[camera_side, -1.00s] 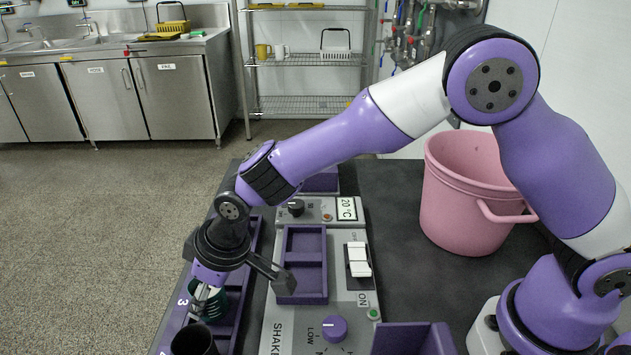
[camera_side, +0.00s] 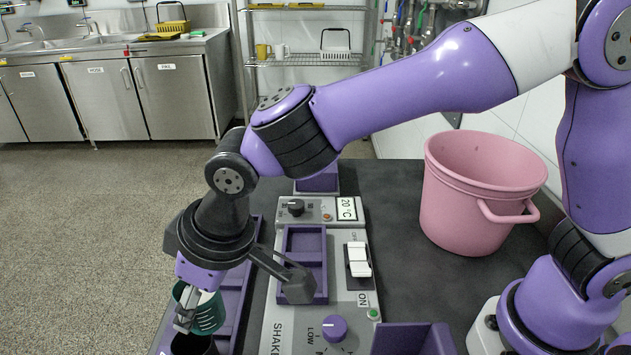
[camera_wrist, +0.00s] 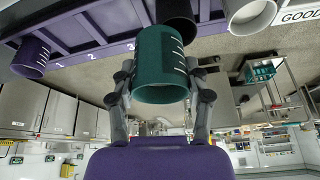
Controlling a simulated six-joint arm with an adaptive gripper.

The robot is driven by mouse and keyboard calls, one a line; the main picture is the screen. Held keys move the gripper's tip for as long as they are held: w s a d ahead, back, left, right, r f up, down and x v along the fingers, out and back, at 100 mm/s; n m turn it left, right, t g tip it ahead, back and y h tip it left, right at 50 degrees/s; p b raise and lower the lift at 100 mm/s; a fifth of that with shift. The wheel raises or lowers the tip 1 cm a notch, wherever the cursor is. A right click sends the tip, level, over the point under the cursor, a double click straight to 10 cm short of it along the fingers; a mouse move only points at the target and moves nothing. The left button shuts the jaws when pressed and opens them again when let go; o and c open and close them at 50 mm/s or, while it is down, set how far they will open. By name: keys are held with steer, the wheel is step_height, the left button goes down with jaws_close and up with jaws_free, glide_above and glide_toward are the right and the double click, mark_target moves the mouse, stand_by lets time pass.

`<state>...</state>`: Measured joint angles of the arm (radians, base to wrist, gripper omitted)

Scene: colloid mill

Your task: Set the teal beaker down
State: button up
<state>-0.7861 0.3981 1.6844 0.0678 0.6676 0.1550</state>
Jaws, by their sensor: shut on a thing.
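The teal beaker (camera_side: 209,313), with white graduation marks, is held between the fingers of my gripper (camera_side: 195,307) at the left edge of the bench. The wrist view shows the teal beaker (camera_wrist: 161,62) with a finger of my gripper (camera_wrist: 161,80) on each side. The purple rack (camera_side: 234,308) with numbered places runs beneath and behind it. In the wrist view the rack's front edge (camera_wrist: 108,50) shows numbers 1, 2 and 3. A dark beaker (camera_side: 190,345) is just below the teal one in the side picture, partly covered by it. The teal beaker's base contact is unclear.
The wrist view shows a purple beaker (camera_wrist: 31,57) at left and a white beaker (camera_wrist: 250,14) at right. The shaker (camera_side: 315,315) with a purple tray (camera_side: 304,233) stands right of the rack. A pink bucket (camera_side: 470,205) stands farther back right. Dark bench surface between is bare.

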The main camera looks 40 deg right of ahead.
steer(key=s+a+r, duration=0.2)
steer(key=s, duration=0.2)
steer(key=w+d+m+h, duration=0.2)
steer(key=w+d+m, duration=0.45)
steer(key=d, duration=0.65)
steer(key=w+d+m+h, duration=0.2)
steer(key=w+d+m, duration=0.1)
steer(key=w+d, duration=0.85)
steer(key=d+f+m, duration=0.1)
steer(key=d+f, duration=0.1)
steer(key=d, duration=0.7)
steer(key=s+d+f+m+h, duration=0.1)
steer(key=d+f+m, duration=0.1)
steer(key=d, duration=0.8)
steer(key=s+d+f+m, duration=0.1)
steer(key=d+f+m, duration=0.1)
steer(key=d, duration=0.8)
steer(key=shift+d+h, duration=0.15)
steer(key=shift+h, duration=0.15)
steer(key=shift+d+f, duration=0.1)
steer(key=shift+d, duration=0.2)
steer(key=shift+f, duration=2.05)
steer(key=shift+f, duration=0.1)
